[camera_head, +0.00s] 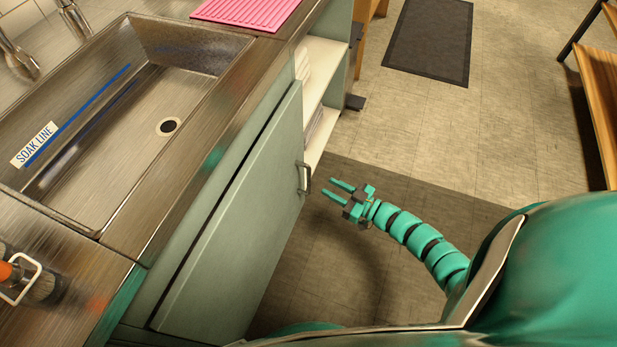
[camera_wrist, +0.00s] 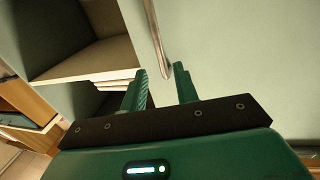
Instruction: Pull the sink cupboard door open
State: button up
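The sink cupboard door (camera_head: 235,225) is a flat pale green panel below the sink; a dark line runs along its top edge, and I cannot tell whether it stands slightly ajar. Its metal bar handle (camera_head: 306,178) sits near the door's right edge. My gripper (camera_head: 327,188) is open and empty, just right of the handle, its fingers pointing at it with a small gap. In the wrist view the handle (camera_wrist: 156,40) hangs ahead, roughly in line with the space between the fingertips (camera_wrist: 159,70). The door (camera_wrist: 240,55) fills the right of that view.
The steel sink (camera_head: 110,120) and its counter lie above the door. Open shelves (camera_head: 322,70) with a white stack adjoin the door's far edge. A pink mat (camera_head: 245,10) lies on the counter. A wooden rack (camera_head: 597,90) stands far right. The floor before the door is clear.

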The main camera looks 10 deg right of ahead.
jog(key=b+x, duration=0.2)
jog(key=x, duration=0.7)
jog(key=shift+c, duration=0.2)
grip_shut()
